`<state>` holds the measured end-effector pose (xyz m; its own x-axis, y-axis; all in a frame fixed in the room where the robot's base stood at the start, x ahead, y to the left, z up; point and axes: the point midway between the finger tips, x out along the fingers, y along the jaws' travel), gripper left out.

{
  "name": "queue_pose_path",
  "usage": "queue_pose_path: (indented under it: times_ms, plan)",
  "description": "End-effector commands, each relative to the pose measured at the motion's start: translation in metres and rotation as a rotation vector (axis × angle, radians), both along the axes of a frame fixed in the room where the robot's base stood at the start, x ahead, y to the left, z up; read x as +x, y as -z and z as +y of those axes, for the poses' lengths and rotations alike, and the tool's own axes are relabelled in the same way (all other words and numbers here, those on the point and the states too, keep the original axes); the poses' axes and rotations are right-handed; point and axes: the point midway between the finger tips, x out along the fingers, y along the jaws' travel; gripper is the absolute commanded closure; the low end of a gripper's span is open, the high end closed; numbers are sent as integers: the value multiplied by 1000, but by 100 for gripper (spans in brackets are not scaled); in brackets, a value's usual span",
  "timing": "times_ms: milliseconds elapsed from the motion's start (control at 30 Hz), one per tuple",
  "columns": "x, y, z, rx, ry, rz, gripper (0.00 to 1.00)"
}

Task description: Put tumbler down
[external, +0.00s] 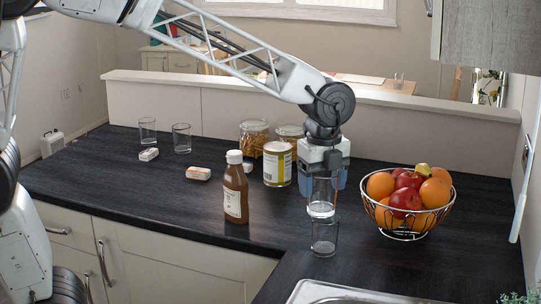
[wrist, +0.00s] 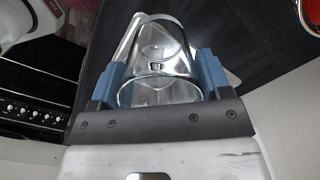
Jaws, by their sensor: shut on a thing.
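My gripper (external: 324,183) points down over the counter, its blue fingers on either side of a clear tumbler (external: 321,203). It is shut on this tumbler, which looks upright in the external view. A second clear tumbler (external: 324,238) stands on the dark counter just below the held one in the picture. I cannot tell whether the two touch. In the wrist view the held tumbler (wrist: 158,92) shows between the blue fingers of my gripper (wrist: 160,75). Clear glass overlaps there, so the two tumblers are hard to separate.
A wire fruit bowl (external: 409,232) stands to the right. A brown sauce bottle (external: 236,190), a can (external: 277,165) and pasta jars (external: 254,137) stand left of my gripper. Two more glasses (external: 181,138) stand at far left. A sink (external: 350,294) lies at the front. The dark counter (external: 290,235) has bare room.

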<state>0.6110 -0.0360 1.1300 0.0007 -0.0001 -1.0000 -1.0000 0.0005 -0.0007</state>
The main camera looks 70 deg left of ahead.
Motion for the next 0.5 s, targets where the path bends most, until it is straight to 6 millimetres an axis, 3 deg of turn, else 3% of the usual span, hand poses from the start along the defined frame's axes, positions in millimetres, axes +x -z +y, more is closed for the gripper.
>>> queue_pose_path:
  times_ms: [100,400,500]
  plan:
    - [-8,0,-21,0,4,0,61]
    - [-23,1,-56,0,4,0,61]
    - [-23,26,-54,1,1,5,61]
